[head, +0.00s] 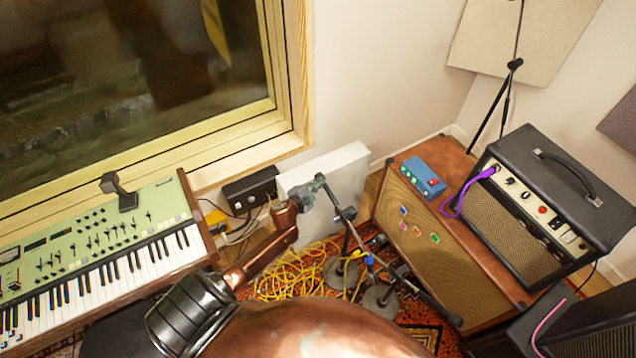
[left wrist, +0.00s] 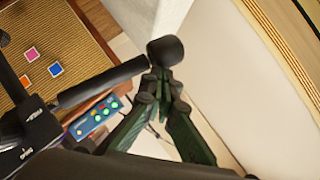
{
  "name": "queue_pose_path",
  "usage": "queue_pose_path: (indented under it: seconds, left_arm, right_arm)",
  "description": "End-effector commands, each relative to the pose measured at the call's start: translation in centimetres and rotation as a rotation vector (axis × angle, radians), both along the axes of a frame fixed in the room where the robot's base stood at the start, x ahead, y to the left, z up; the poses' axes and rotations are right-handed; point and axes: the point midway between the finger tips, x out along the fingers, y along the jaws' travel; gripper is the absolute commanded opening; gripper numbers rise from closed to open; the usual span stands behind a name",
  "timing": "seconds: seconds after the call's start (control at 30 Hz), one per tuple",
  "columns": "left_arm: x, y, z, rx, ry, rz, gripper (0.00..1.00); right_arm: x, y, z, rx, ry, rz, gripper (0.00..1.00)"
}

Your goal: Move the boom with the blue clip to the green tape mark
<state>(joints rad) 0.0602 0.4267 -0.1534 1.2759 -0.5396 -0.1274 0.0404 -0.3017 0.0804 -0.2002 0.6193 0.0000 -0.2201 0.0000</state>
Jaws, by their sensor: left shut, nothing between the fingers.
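My left gripper (head: 314,188) is at the upper end of a dark boom (head: 348,219) on a mic stand. In the left wrist view its dark green fingers (left wrist: 160,82) are shut with nothing between them, close to a dark rod (left wrist: 100,82) and a black rounded end (left wrist: 165,50). I cannot tell whether they touch. A blue clip (head: 369,261) sits lower along the boom, which slopes down to the right. My right gripper is out of view.
Round stand bases (head: 341,273) and yellow cables (head: 283,274) crowd the rug. A wooden speaker cabinet (head: 468,262) carries a blue pedal (head: 425,177) and a black amp (head: 550,205). A green keyboard (head: 98,252) is at left, and a white panel (head: 340,170) stands behind the gripper.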

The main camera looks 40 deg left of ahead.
Motion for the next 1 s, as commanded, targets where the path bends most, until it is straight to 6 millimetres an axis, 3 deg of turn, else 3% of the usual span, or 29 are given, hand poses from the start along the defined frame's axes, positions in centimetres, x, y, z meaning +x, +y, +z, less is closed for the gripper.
queue_pose_path:
  seconds: [0.27,0.4,0.6,0.8,1.0]
  left_arm:
    - [-0.8,-2.8,3.3,-0.003,0.000,-0.010,0.00]
    - [-4.3,-2.6,4.0,0.001,0.004,-0.008,0.00]
    - [-8.0,-2.5,5.6,0.000,0.003,-0.005,0.00]
    - [-9.8,-2.6,6.4,0.000,0.004,-0.003,0.00]
    - [-10.1,-2.6,6.6,0.001,0.003,-0.005,0.00]
  right_arm:
    - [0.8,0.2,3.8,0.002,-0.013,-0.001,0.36]
    - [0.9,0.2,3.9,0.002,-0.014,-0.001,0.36]
    - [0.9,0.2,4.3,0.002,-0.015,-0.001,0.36]
    - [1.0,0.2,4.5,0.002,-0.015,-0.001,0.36]
    - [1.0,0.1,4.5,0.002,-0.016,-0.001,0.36]
